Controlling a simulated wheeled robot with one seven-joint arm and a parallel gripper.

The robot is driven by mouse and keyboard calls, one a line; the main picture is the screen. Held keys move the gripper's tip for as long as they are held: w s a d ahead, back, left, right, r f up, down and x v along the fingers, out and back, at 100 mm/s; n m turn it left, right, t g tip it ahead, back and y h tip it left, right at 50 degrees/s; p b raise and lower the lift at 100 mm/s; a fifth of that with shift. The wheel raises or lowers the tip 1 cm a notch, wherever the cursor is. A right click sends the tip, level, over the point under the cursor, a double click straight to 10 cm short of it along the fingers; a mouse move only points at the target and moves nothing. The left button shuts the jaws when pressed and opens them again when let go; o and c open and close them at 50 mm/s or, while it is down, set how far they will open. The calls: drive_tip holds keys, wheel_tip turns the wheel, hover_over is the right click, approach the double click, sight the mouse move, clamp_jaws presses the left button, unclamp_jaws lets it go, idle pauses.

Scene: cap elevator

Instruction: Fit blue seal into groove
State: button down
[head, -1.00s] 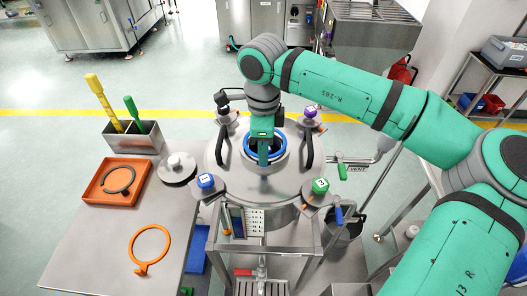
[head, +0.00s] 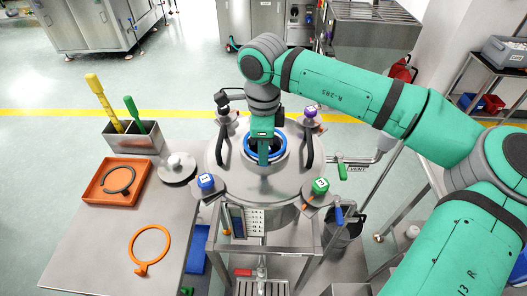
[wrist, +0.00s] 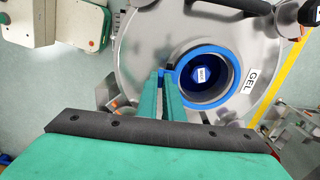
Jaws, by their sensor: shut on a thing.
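The blue seal (wrist: 229,62) is a ring at the round central opening of the steel vessel lid (head: 226,176). In the head view the seal (head: 283,150) lies around the opening's raised neck, partly hidden by my gripper. My gripper (wrist: 166,76) is shut on the seal at its left side in the wrist view, where a small blue tab shows between the fingertips. In the head view my gripper (head: 263,162) points down at the near side of the ring. The groove is hidden under the seal, and I cannot tell whether the seal is seated in it.
Dark handles (head: 308,146) flank the opening. Blue (head: 206,181), green (head: 320,186) and purple (head: 310,112) knobs stand around the lid's rim. The left bench holds an orange tray (head: 92,194) with a dark ring, an orange ring (head: 133,245) and a brush holder (head: 118,138).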

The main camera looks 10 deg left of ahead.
drive_tip(key=shift+f, duration=0.4)
drive_tip(key=c, duration=1.8)
unclamp_jaws()
drive_tip(key=shift+r, duration=3.5)
